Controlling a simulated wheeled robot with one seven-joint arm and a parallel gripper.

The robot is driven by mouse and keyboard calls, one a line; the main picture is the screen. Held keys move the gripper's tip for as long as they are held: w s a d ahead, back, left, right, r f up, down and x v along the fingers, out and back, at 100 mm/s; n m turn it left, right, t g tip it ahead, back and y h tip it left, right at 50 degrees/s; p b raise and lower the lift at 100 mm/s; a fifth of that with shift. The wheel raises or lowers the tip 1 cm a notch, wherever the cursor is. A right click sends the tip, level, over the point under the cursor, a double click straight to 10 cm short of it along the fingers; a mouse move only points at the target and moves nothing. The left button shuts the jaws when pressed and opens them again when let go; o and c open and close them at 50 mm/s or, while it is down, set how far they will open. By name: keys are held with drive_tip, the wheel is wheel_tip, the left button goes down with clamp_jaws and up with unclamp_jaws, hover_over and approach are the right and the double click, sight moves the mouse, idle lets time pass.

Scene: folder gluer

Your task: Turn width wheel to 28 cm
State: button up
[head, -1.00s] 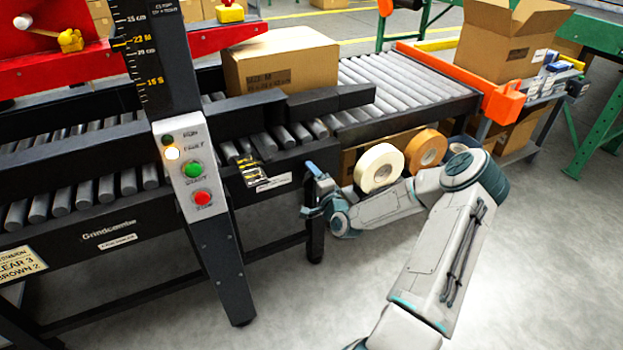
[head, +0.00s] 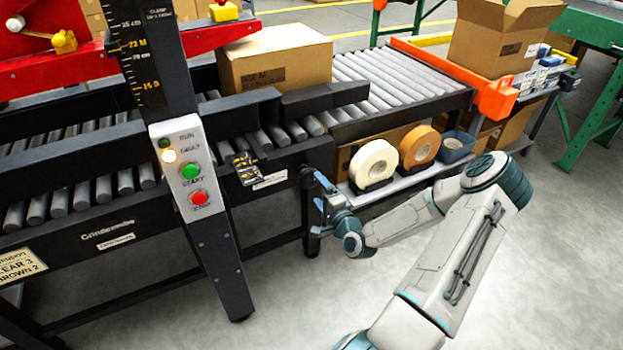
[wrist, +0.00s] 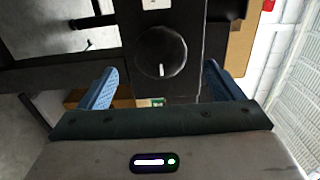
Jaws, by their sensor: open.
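The width wheel (wrist: 161,51) is a round black knob with a short white mark on its face, seen nearly face-on in the wrist view. My gripper (wrist: 160,68) is open, with one blue finger on each side of the wheel in that picture. I cannot tell whether the fingertips reach its rim, and no contact shows. In the head view my gripper (head: 321,190) is at the near right end of the black conveyor frame, and the wheel cannot be made out there.
A control post (head: 188,172) with green and red buttons and a lit amber lamp stands left of my gripper. A carton (head: 275,60) lies on the rollers. Tape rolls (head: 374,163) sit on a low shelf just right of my gripper. The floor in front is clear.

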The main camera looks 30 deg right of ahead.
drive_tip(key=s, duration=0.5)
drive_tip(key=shift+s+d+p, duration=0.1)
drive_tip(key=shift+s+p, duration=0.15)
drive_tip(key=shift+p, duration=0.05)
drive_tip(key=s+a+r+n+g+h+p, duration=0.15)
drive_tip(key=a+r+n+g+p, duration=0.25)
drive_tip(key=r+n+g+p, duration=0.5)
drive_tip(key=s+a+r+n+g+p, duration=0.3)
drive_tip(key=r+p, duration=0.4)
drive_tip(key=r, duration=0.6)
drive_tip(key=s+a+r+n+g+p, duration=0.1)
drive_tip(key=s+a+r+p, duration=0.2)
drive_tip(key=r, duration=0.5)
drive_tip(key=s+a+r+n+g+p, duration=0.1)
drive_tip(key=s+a+r+p, duration=0.3)
drive_tip(key=s+r, duration=0.4)
drive_tip(key=s+a+r+n+g+p, duration=0.1)
drive_tip(key=s+a+r+n+p, duration=0.2)
drive_tip(key=r, duration=0.7)
drive_tip(key=shift+s+a+r+y+p, duration=0.25)
drive_tip(key=shift+s+a+y+p, duration=0.25)
drive_tip(key=shift+s+a, duration=0.6)
